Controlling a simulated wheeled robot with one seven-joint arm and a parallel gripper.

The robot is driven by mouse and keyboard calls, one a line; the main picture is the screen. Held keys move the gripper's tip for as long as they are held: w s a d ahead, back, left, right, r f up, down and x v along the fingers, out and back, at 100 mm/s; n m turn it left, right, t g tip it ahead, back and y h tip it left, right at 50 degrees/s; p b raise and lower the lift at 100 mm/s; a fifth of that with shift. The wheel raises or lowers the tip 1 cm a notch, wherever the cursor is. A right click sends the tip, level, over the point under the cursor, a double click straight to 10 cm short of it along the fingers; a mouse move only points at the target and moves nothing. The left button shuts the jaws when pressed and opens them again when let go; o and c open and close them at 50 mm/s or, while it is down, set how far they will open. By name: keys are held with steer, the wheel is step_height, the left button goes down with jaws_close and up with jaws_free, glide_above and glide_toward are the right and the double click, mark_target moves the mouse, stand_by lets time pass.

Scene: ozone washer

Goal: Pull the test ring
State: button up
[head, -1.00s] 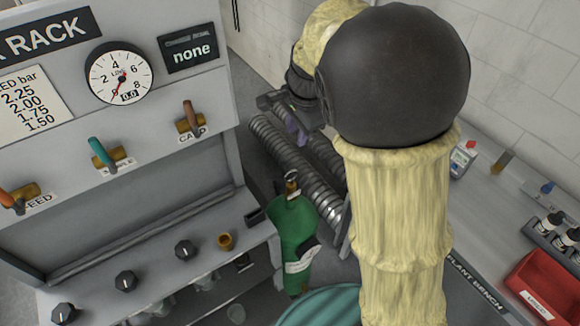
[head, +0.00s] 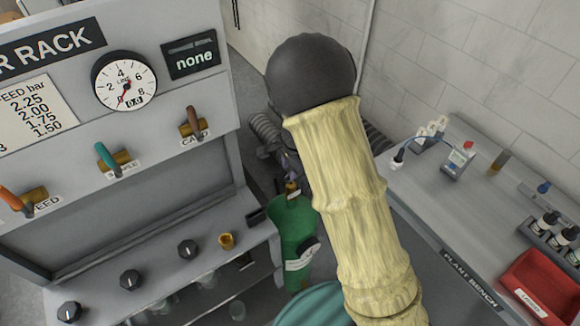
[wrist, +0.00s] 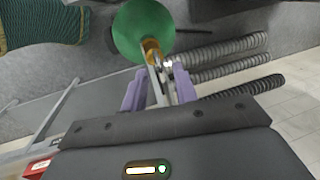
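A green gas cylinder (head: 292,228) stands beside the rack, and the wrist view looks down on its rounded top (wrist: 138,30). A brass valve fitting (wrist: 151,50) sits on the cylinder. A small silvery part (wrist: 168,63) lies beside the fitting, near my fingertips; I cannot tell whether it is the test ring. My gripper (wrist: 159,72) has two purple fingers, spread apart on either side of narrow grey bars. Nothing is clearly clamped between them. In the head view my gripper (head: 289,178) is just above the cylinder's top, partly hidden by my arm.
The grey rack (head: 215,100) with its gauge (head: 124,81) and levers stands left of the cylinder. Ribbed hoses (wrist: 225,60) run behind it. The plant bench (head: 470,215) is at the right, with bottles and a red bin (head: 542,285).

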steer(key=shift+f, duration=0.5)
steer(key=shift+c, duration=0.4)
jaws_close()
step_height(320, 180, up, 2)
steer(key=shift+w+p, duration=0.1)
steer(key=shift+p, duration=0.7)
steer(key=shift+o, duration=0.4)
jaws_free()
